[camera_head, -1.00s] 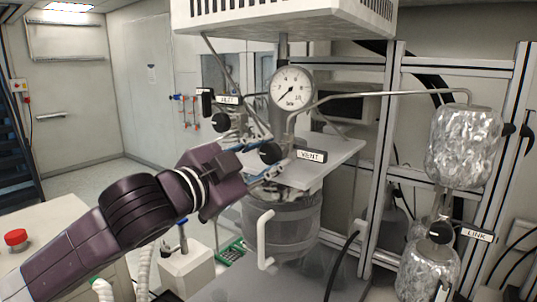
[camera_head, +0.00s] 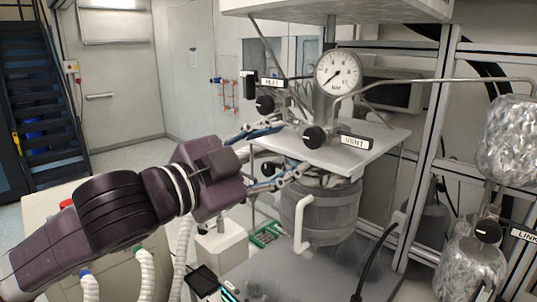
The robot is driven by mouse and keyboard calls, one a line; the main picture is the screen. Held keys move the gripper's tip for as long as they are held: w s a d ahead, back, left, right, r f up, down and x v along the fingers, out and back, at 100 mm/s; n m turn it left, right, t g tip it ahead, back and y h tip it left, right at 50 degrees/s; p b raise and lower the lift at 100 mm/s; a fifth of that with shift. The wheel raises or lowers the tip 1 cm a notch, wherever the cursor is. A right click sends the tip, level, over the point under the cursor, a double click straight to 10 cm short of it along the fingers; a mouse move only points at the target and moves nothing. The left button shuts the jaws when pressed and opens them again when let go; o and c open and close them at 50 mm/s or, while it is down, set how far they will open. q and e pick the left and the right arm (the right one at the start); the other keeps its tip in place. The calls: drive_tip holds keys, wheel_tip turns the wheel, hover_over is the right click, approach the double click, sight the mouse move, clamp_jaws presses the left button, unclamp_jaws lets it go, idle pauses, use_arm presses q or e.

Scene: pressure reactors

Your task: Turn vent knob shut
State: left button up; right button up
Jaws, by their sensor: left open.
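The black round vent knob (camera_head: 314,137) sits on the reactor head, just left of the white VENT label (camera_head: 356,141). My left gripper (camera_head: 295,150) comes in from the left with its blue-grey fingers spread wide. One finger is above and left of the knob, the other below it. The gap between them is empty, and the fingertips look just short of the knob; I cannot tell whether they touch anything. My right gripper is out of view.
A second black knob (camera_head: 265,104) sits by the INLET label (camera_head: 272,83). The pressure gauge (camera_head: 338,72) rises behind the vent knob. A pale plate (camera_head: 375,148) covers the grey vessel (camera_head: 330,215). Foil-wrapped vessels (camera_head: 507,140) and metal frame posts stand right.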

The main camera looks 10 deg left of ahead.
use_arm(q)
drive_tip(key=shift+v, duration=1.85)
drive_tip(key=shift+d+f, duration=0.1)
